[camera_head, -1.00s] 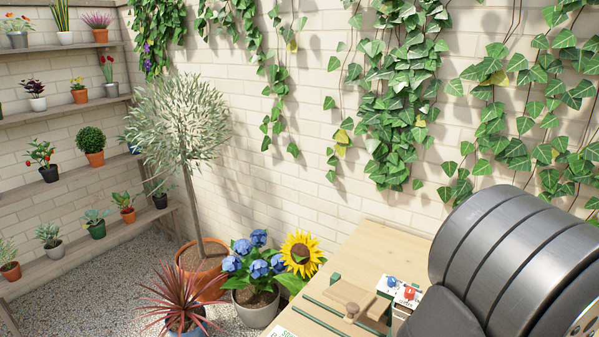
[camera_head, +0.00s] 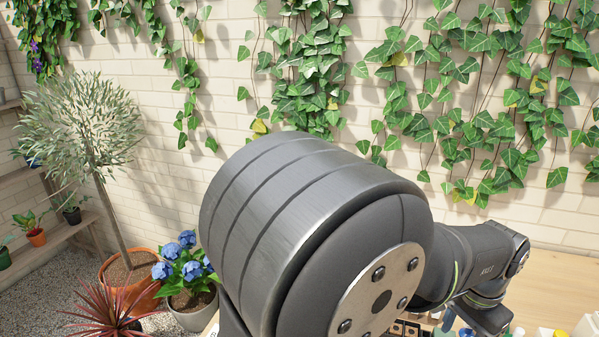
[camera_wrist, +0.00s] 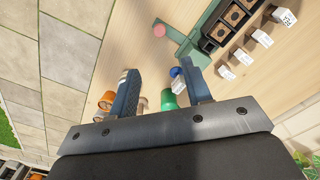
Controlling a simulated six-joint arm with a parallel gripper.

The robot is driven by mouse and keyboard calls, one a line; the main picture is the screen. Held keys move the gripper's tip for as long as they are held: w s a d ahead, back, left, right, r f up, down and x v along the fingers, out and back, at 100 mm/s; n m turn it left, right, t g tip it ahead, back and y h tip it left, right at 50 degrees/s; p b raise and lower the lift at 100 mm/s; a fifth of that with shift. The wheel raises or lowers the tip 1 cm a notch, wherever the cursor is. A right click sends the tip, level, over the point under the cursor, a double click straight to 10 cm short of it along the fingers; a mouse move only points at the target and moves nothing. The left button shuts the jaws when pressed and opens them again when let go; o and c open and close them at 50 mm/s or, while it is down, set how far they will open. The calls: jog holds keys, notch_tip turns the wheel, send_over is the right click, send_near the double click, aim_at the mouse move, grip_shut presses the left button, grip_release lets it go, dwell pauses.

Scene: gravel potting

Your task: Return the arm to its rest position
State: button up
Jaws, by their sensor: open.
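My gripper (camera_wrist: 157,68) shows in the wrist view with its two dark fingers spread apart and nothing between them. It hangs above the wooden table (camera_wrist: 125,30), apart from the things on it. In the head view my own grey arm fills the middle and hides much of the table (camera_head: 560,290). The arm reaches to the right, and its far end is low at the right edge area; the fingers cannot be made out there.
The wrist view shows a green tray (camera_wrist: 200,33) with black pots, white labels (camera_wrist: 263,38), a green cup (camera_wrist: 168,100) and orange pots (camera_wrist: 107,100). Blue flowers (camera_head: 180,258) and a small tree (camera_head: 85,125) stand left in the head view. An ivy-covered wall is behind.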

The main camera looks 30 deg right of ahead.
jog(key=f, duration=1.6)
jog(key=shift+w+a, duration=0.35)
jog(key=w+a, duration=1.8)
jog(key=shift+w+a+r, duration=0.15)
jog(key=shift+w+r, duration=0.05)
jog(key=shift+w, duration=0.05)
jog(key=shift+w+a+r, duration=0.15)
jog(key=shift+w+a, duration=0.1)
jog(key=shift+s+r, duration=0.15)
jog(key=shift+r, duration=1.05)
